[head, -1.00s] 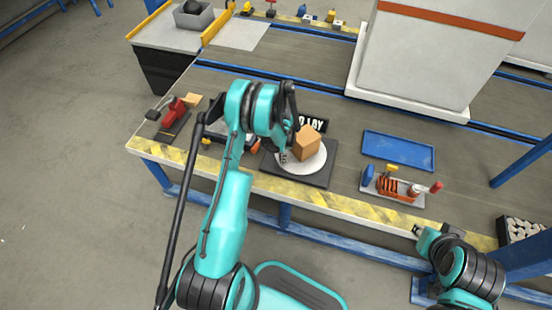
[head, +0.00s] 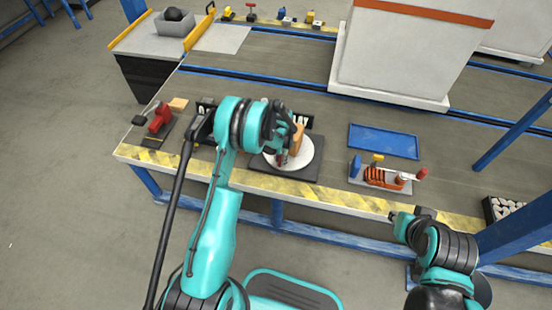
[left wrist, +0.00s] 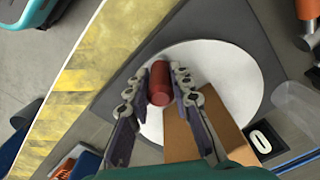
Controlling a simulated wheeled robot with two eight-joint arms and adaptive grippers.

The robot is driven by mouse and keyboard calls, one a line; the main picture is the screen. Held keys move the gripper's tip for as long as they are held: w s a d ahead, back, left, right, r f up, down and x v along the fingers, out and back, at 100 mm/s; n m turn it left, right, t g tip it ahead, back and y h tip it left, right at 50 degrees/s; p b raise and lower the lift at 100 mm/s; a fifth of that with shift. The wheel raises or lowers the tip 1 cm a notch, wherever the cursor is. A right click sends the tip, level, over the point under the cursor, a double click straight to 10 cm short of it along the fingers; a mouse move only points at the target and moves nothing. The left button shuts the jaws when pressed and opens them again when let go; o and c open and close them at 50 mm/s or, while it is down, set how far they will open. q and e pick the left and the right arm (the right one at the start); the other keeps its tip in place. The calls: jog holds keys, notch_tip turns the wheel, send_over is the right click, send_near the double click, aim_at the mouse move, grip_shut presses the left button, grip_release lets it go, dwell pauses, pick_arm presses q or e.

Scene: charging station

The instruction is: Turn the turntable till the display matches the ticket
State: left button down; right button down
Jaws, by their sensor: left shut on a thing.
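The white round turntable (head: 308,158) sits on a dark base plate (head: 262,180) near the table's front edge. A brown box (head: 298,137) stands on it, partly hidden by my left gripper (head: 287,145). In the left wrist view the left gripper (left wrist: 160,88) is shut on a red upright knob (left wrist: 160,80) near the disc's rim, with the box (left wrist: 190,135) beside it. I cannot make out a ticket. My right gripper (head: 396,218) is at the table's front edge, its fingers unclear.
A blue tray (head: 384,141) and a grey holder (head: 381,178) with coloured pieces lie right of the turntable. A red device (head: 160,118) stands on a dark plate at the left. A large pale cabinet (head: 405,55) stands behind.

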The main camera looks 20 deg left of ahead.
aim_at(308, 158)
pick_arm(q)
jog(key=shift+w+d+n, duration=0.15)
jog(key=shift+d+n, duration=0.8)
jog(key=shift+n, duration=0.1)
jog(key=shift+w+d+n, duration=0.1)
jog(key=shift+d+n, duration=0.85)
jog(key=shift+n, duration=0.1)
jog(key=shift+w+d+n, duration=0.4)
jog(key=shift+d+n, duration=0.3)
jog(key=shift+n, duration=0.25)
jog(key=shift+w+d+n, duration=0.4)
jog(key=shift+d+n, duration=0.3)
jog(key=shift+n, duration=0.25)
jog(key=shift+w+d+n, duration=0.55)
jog(key=shift+w+n, duration=0.1)
jog(key=shift+n, duration=0.35)
jog(key=shift+w+d+n, duration=0.55)
jog(key=shift+w+n, duration=0.05)
jog(key=shift+n, duration=0.4)
jog(key=shift+w+d+n, duration=0.35)
jog(key=shift+w+n, duration=0.45)
jog(key=shift+n, duration=0.2)
jog(key=shift+w+d+n, duration=0.3)
jog(key=shift+w+n, duration=0.5)
jog(key=shift+n, duration=0.2)
jog(key=shift+w, duration=0.1)
jog(key=c, duration=1.3)
grip_release()
